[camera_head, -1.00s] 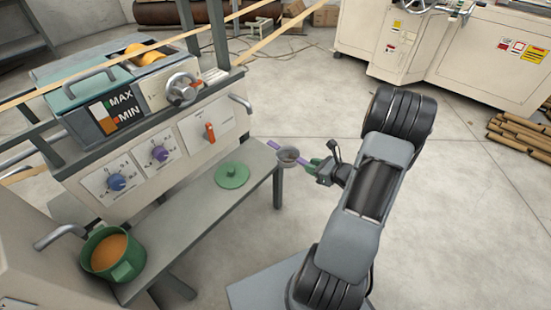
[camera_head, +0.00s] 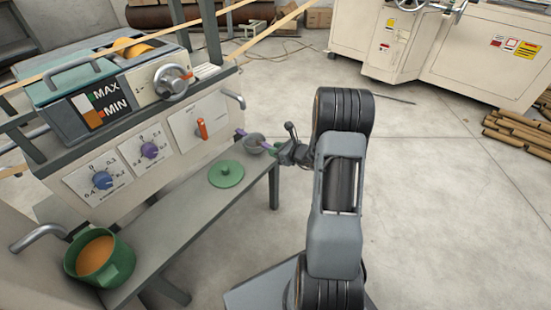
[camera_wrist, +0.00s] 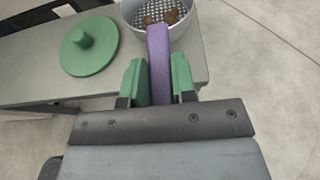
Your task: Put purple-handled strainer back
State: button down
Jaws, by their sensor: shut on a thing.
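The strainer (camera_head: 254,144) has a grey perforated bowl and a purple handle. My gripper (camera_head: 287,151) is shut on the handle, which shows between the green fingertips in the wrist view (camera_wrist: 159,75). The strainer bowl (camera_wrist: 150,30) appears at the top of the wrist view, with a few brown bits inside. In the head view the bowl is over or beside the right end of the grey bench (camera_head: 190,215); I cannot tell whether it touches it.
A green lid (camera_head: 226,174) lies on the bench, left of the strainer. A green pot (camera_head: 100,258) with orange content stands at the bench's near left end. The machine panel with knobs (camera_head: 150,150) rises behind the bench. Open floor lies to the right.

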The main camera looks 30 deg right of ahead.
jog(key=f+b, duration=0.2)
jog(key=f, duration=0.2)
jog(key=shift+w+f, duration=0.1)
jog(key=shift+w, duration=0.1)
jog(key=shift+f, duration=0.1)
jog(key=c, duration=0.9)
grip_release()
